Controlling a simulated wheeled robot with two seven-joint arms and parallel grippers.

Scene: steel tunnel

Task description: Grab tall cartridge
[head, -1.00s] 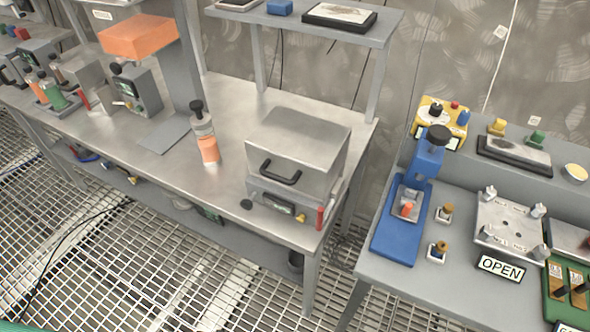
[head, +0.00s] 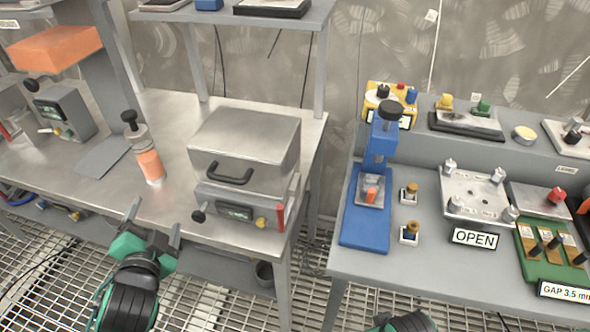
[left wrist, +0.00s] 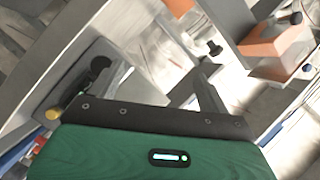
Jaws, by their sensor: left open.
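A tall cylinder with a grey upper part, an orange lower part and a black knob on top, which looks like the tall cartridge (head: 150,165), stands upright on the steel table (head: 180,108). My left gripper (head: 154,222) is open and empty at the table's front edge, below the cartridge in the head view and apart from it. Its two fingers also show spread in the left wrist view (left wrist: 163,78). I cannot surely pick out the cartridge in that view. Only a piece of my right arm shows at the bottom edge of the head view; its jaws are out of sight.
A steel box with a black handle (head: 245,140) stands right of the cartridge. A device under an orange hood (head: 55,47) is to the left. A second bench (head: 290,258) with a blue press (head: 365,215) is across a gap.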

